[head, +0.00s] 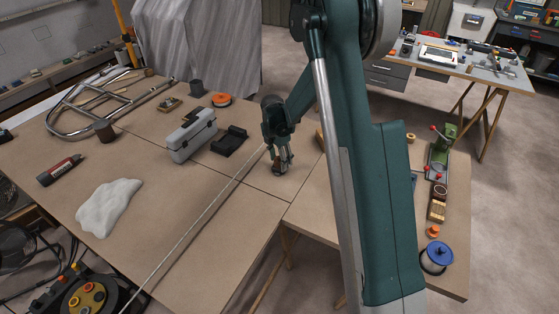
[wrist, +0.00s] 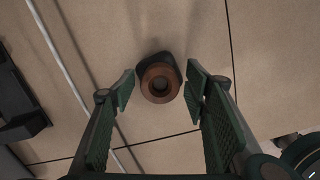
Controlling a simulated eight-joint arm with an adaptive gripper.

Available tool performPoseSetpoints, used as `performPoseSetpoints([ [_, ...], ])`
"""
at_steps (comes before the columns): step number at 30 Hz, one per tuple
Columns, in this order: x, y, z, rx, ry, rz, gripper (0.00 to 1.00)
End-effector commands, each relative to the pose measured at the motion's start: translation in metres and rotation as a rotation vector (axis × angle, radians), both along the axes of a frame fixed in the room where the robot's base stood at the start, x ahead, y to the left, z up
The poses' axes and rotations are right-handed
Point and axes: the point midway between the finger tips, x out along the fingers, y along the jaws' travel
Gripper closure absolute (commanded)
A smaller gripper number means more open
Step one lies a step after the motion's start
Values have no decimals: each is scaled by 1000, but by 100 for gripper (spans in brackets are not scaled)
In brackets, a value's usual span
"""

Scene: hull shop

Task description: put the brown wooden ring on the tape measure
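My gripper (wrist: 160,88) is open, with a gap between each green finger pad and the ring. In the head view my gripper (head: 283,158) points down over the table near the seam; the ring and block are small and partly hidden there.
A grey toolbox (head: 191,135) and a black tray-like item (head: 229,141) stand left of my gripper. A thin rod (head: 200,218) runs across the table beside it. A white cloth (head: 108,205) lies farther left. A blue spool (head: 437,258) stands at the right. Board around the ring is bare.

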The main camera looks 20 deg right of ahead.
Motion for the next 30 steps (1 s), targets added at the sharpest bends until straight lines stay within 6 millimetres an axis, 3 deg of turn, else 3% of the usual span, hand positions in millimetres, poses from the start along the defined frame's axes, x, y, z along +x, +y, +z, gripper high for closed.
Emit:
performPoseSetpoints([
  [14, 0, 1, 11, 0, 0, 0, 54],
  [30, -4, 9, 85, 0, 0, 0, 54],
])
